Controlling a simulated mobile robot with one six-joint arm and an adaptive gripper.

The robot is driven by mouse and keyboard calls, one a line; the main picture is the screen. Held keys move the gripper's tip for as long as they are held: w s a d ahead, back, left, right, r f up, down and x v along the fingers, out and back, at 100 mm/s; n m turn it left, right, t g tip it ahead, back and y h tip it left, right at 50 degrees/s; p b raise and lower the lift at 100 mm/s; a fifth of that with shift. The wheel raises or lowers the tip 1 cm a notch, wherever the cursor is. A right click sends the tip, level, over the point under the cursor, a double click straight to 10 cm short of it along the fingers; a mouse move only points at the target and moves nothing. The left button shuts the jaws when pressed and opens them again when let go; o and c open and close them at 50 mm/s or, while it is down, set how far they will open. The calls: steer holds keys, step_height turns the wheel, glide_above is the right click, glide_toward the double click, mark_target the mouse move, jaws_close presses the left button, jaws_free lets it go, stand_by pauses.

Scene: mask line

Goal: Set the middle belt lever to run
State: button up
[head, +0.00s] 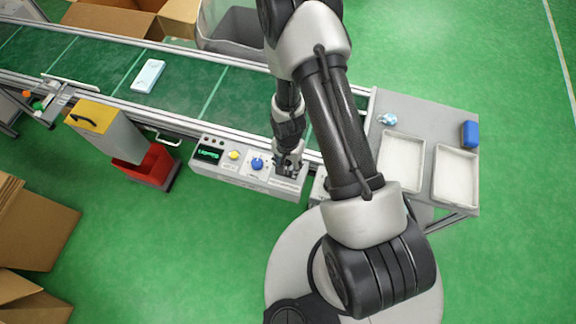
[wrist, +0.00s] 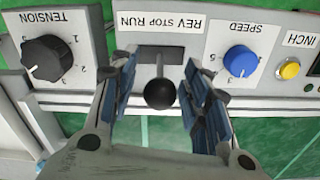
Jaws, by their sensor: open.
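The belt lever (wrist: 160,94) has a black ball knob on a short grey stem. It rises from a dark slot (wrist: 150,53) in the panel, near the slot's middle, by the STOP word of the upside-down REV STOP RUN label (wrist: 160,22). My gripper (wrist: 160,100) is open, with one blue-padded finger on each side of the knob and gaps between. In the head view my gripper (head: 288,165) is over the right part of the control panel (head: 225,171) and hides the lever.
A tension knob (wrist: 47,60) on a separate box is left of the lever in the wrist view. A blue speed knob (wrist: 240,60) and yellow inch button (wrist: 289,71) are right. The conveyor belt (head: 190,95) runs behind the panel. White trays (head: 455,175) are at the right.

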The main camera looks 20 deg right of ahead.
steer(key=shift+f, duration=0.1)
steer(key=shift+c, duration=0.3)
jaws_close()
stand_by(1.0)
